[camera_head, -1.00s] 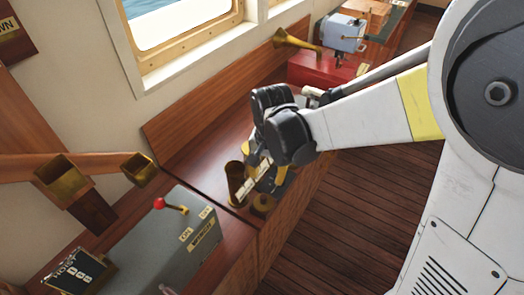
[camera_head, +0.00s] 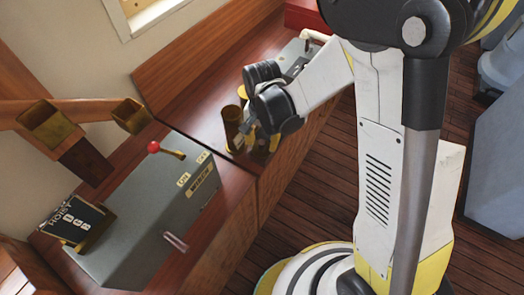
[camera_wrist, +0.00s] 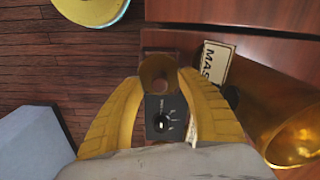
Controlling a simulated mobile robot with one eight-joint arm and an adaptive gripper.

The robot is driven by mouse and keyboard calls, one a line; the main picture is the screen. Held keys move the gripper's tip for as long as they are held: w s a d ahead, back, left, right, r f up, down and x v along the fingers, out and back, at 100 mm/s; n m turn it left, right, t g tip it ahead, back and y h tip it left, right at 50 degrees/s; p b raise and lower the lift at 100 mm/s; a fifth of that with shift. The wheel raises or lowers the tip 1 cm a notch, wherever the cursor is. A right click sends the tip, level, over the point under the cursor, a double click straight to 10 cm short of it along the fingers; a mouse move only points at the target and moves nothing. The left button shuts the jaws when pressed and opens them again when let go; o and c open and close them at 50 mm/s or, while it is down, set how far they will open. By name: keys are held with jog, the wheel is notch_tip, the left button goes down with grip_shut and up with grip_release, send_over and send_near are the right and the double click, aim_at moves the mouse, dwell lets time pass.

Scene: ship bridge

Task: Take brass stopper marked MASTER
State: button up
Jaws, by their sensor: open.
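A small brass stopper (camera_wrist: 158,72) stands between the two yellow fingertips of my gripper (camera_wrist: 160,78) in the wrist view. The fingers are open, one on each side of it; I cannot tell whether they touch it. A pale label (camera_wrist: 216,63) reading "MAS" lies just right of the stopper, its rest cut off from sight. In the head view my gripper (camera_head: 262,140) is low at the bench edge beside the brass cylinders, and it hides most of the stopper.
A wide brass tube (camera_wrist: 290,118) is close on the right in the wrist view; an upright brass cylinder (camera_head: 232,122) shows in the head view. A grey control box (camera_head: 150,215) with a red-knobbed lever (camera_head: 155,147) stands left. Open wooden floor (camera_head: 310,185) lies right of the bench.

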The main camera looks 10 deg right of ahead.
jog(key=shift+f, duration=0.5)
jog(key=shift+r, duration=0.1)
grip_shut()
